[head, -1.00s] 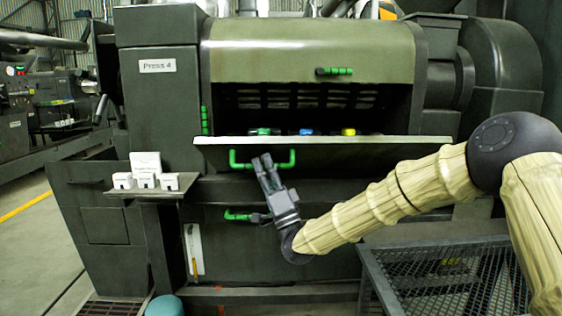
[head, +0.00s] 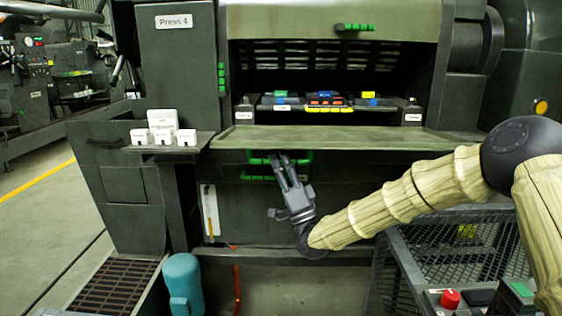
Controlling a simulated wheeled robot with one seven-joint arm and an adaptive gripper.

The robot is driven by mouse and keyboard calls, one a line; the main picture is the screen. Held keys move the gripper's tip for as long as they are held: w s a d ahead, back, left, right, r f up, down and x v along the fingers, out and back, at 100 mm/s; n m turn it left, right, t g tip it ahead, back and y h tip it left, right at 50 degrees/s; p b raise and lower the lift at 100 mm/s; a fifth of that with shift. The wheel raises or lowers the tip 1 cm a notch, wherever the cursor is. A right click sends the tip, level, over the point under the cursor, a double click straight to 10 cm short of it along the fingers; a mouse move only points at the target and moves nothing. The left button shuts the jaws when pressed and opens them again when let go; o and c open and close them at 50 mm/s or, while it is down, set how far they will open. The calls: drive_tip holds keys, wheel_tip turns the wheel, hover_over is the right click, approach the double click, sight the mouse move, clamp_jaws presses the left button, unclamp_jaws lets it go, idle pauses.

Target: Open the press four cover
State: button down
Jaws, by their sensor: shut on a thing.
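The press labelled "Press 4" (head: 173,21) fills the middle of the head view. Its hinged cover (head: 350,138) is folded down and lies nearly flat below the opening, with its inner face up. Inside the opening, several labelled blocks in green, blue, red and yellow (head: 325,104) show. A green handle (head: 305,157) hangs under the cover's front edge. My gripper (head: 279,161) points up at this handle from below and is shut on it. The exact contact of the fingers is small and partly hidden.
A small shelf (head: 160,147) with white boxes stands out left of the cover. Below it are a teal cylinder (head: 182,283) and a floor grate (head: 115,287). A mesh-sided cart (head: 435,245) with a red button stands at the lower right, under my arm.

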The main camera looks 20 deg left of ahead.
drive_tip(key=c, duration=1.5)
unclamp_jaws()
drive_tip(key=shift+w+a+f, duration=0.1)
drive_tip(key=shift+o, duration=0.2)
drive_tip(key=v, duration=1.2)
